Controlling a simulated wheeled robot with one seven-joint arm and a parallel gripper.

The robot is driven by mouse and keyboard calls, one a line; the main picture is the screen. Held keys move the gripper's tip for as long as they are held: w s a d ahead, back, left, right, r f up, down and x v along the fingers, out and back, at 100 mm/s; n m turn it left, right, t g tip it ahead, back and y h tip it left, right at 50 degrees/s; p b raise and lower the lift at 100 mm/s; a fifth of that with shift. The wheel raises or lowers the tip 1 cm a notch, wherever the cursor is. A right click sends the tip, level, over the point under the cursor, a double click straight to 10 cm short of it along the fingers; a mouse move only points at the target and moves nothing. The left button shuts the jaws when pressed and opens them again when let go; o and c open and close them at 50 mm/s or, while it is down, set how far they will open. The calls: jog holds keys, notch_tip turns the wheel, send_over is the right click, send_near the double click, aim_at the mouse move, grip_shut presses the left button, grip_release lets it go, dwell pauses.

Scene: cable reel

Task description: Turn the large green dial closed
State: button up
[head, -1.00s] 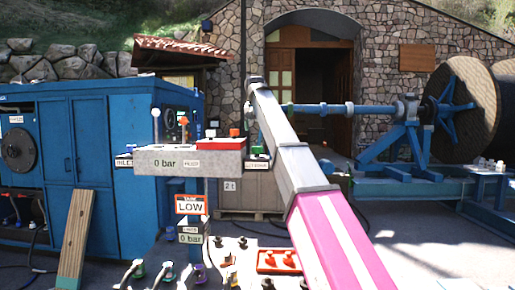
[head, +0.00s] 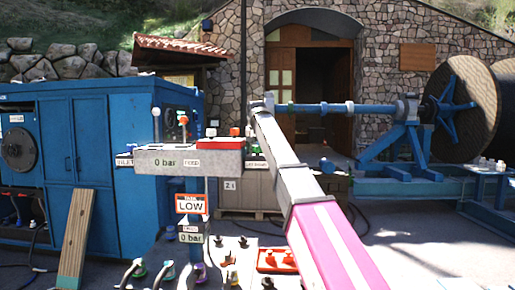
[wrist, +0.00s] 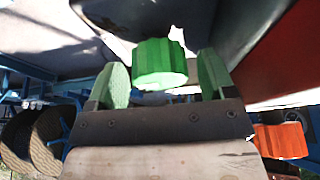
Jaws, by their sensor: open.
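The large green dial (wrist: 160,66) is a ribbed green cylinder at the top middle of the wrist view. My gripper (wrist: 164,82) is open, with one green-padded fingertip on each side of the dial. A gap shows between the dial and each finger, so neither finger appears to touch it. In the head view my arm reaches toward the grey control box (head: 188,161), which reads 0 bar. My gripper and the dial cannot be made out clearly there, behind the arm's far end.
An orange-red knob (wrist: 281,140) lies right of my gripper in the wrist view. A lower panel with levers and red knobs (head: 278,259) is in front. A blue cabinet (head: 90,150) stands left, and a cable reel (head: 465,100) on a blue stand is at right.

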jog(key=c, duration=0.9)
jog(key=shift+n, duration=0.3)
jog(key=n+y, duration=0.1)
jog(key=n, duration=0.2)
jog(key=shift+n+y, duration=0.4)
jog(key=n, duration=0.2)
jog(key=n+g+y, duration=0.1)
jog(key=n, duration=0.1)
jog(key=shift+y, duration=0.3)
jog(key=n, duration=0.2)
jog(key=n+g+y, duration=0.1)
jog(key=n, duration=0.2)
jog(key=shift+g, duration=0.3)
jog(key=shift+n+g, duration=0.9)
jog(key=shift+n, duration=1.3)
